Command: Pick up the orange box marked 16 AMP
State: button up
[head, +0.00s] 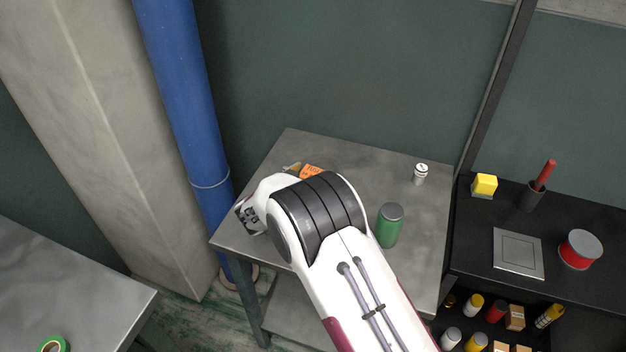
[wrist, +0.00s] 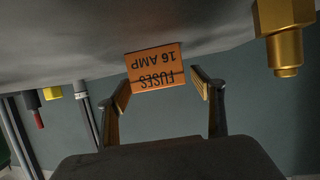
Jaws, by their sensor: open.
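The orange box (wrist: 154,68) is in the wrist view, its label reading FUSES 16 AMP upside down. In the head view the orange box (head: 312,171) lies on the grey metal table (head: 290,146), partly hidden behind my arm. My gripper (wrist: 162,90) is open, with one finger to each side of the box's lower edge in the wrist view. The box lines up with the gap, nearer the left finger. I cannot tell whether the fingertips reach past its face. In the head view my arm hides the fingers.
A brass fitting (wrist: 283,40) hangs into the wrist view at the right, close to the box. A black shelf unit (head: 476,240) adjoins the table's right side.

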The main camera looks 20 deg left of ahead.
jog(key=shift+w+f, duration=0.1)
jog(key=shift+w, duration=0.25)
jog(key=c, duration=1.2)
jog(key=shift+r, duration=5.05)
